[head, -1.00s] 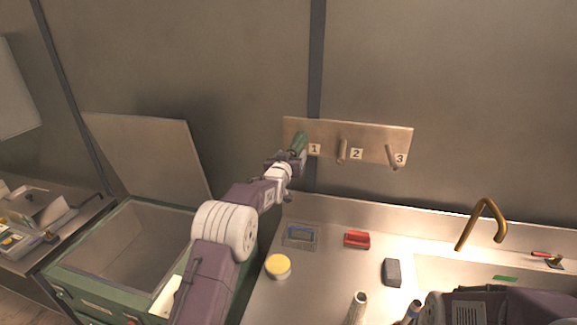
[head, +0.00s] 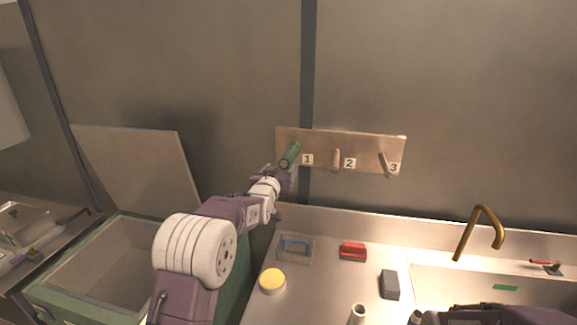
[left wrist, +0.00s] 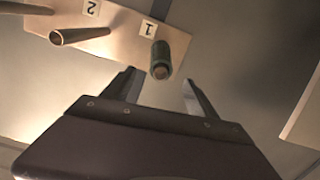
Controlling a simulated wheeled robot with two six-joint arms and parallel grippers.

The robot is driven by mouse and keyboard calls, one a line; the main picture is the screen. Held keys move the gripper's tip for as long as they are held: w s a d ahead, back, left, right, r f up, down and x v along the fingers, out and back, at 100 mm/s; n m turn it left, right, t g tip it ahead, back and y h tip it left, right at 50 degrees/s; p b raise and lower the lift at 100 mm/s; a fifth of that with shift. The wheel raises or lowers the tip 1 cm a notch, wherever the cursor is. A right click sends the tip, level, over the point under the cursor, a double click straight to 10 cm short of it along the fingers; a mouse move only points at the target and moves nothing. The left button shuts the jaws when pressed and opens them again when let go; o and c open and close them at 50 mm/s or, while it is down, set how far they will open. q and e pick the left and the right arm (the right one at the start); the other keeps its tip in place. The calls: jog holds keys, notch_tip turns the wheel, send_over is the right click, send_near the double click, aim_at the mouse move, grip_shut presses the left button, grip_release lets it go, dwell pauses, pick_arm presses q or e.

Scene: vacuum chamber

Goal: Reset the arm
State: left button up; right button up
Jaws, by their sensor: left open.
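My left gripper (head: 279,173) is in front of the left end of a wall-mounted peg board (head: 321,155). Its jaws are open and empty in the left wrist view (left wrist: 160,90). A green cylinder (head: 290,153) sits on the board beside label 1, pointing outward. In the left wrist view the green cylinder (left wrist: 162,60) shows just beyond the fingertips, between their lines and apart from both. Bare pegs stand at label 2 (head: 336,160) and label 3 (head: 385,165). Part of my right arm (head: 490,315) shows at lower right; its gripper is out of view.
A brass faucet (head: 480,232) stands right. An open green chest (head: 75,290) is left.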

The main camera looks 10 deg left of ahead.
pick_arm(q)
jog(key=s+f+g+b, duration=0.1)
jog(key=s+f+g, duration=0.4)
jog(key=s+f, duration=0.4)
jog(key=s+f+g+b, duration=0.1)
jog(key=s+f+g, duration=0.4)
jog(key=s, duration=1.5)
jog(key=s+f+m+g+b, duration=0.1)
jog(key=s+f+g, duration=0.4)
jog(key=s+f, duration=0.9)
jog(key=shift+s+a+g+b, duration=0.3)
jog(key=shift+s+a+b, duration=0.05)
jog(key=shift+b, duration=0.15)
